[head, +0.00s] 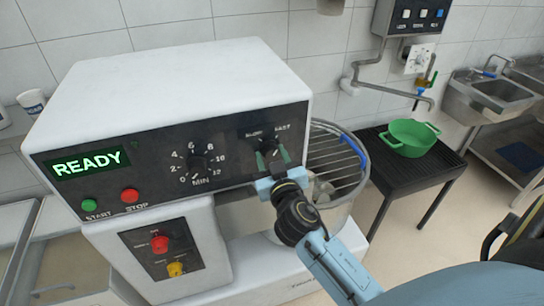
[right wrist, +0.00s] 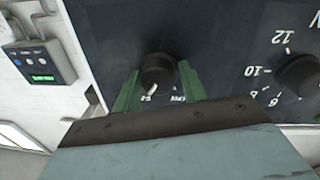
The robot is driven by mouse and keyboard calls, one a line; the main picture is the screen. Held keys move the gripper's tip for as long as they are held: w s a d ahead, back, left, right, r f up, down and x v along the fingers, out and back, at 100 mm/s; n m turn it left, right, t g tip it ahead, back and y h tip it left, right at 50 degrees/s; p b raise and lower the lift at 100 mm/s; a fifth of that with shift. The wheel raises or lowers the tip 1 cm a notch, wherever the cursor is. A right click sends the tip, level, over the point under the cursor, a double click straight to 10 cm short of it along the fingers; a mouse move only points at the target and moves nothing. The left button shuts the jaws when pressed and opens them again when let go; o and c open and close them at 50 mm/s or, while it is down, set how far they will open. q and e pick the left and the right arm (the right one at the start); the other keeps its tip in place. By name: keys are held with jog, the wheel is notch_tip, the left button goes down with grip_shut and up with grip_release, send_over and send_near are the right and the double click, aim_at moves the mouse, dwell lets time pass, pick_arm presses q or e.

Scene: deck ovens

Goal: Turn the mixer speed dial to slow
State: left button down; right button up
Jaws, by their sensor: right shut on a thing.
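The mixer's speed dial (head: 268,146) is a small black knob at the right of the dark control panel, under the SLOW and FAST lettering. My right gripper (head: 271,157) has one green finger on each side of it and is shut on it. The right wrist view shows the panel upside down, with the dial (right wrist: 158,70) between the fingers (right wrist: 159,88). Its white mark points down and slightly left there, toward the label on the FAST side; that lettering is partly hidden. My left gripper is not in view.
The timer knob (head: 197,165) is left of the dial. A lit READY display (head: 88,164), green start button (head: 89,204) and red stop button (head: 130,195) lie farther left. The wire bowl guard (head: 335,155) is close on the right. A green pot (head: 410,138) stands on a black table.

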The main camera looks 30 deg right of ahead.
jog(key=shift+d+r, duration=0.1)
jog(key=shift+d, duration=0.05)
jog(key=n, duration=0.3)
jog(key=shift+b, duration=0.3)
jog(key=n, duration=0.3)
jog(key=shift+d+n+t, duration=0.1)
jog(key=shift+n+t, duration=0.2)
jog(key=shift+n, duration=0.1)
jog(key=n, duration=0.3)
jog(key=shift+r+n, duration=0.15)
jog(key=shift+n, duration=0.15)
jog(key=shift+d+r+n+t+y, duration=0.1)
jog(key=shift+n+t+y, duration=0.2)
jog(key=shift+n, duration=1.7)
jog(key=o, duration=0.9)
jog(key=shift+f, duration=0.25)
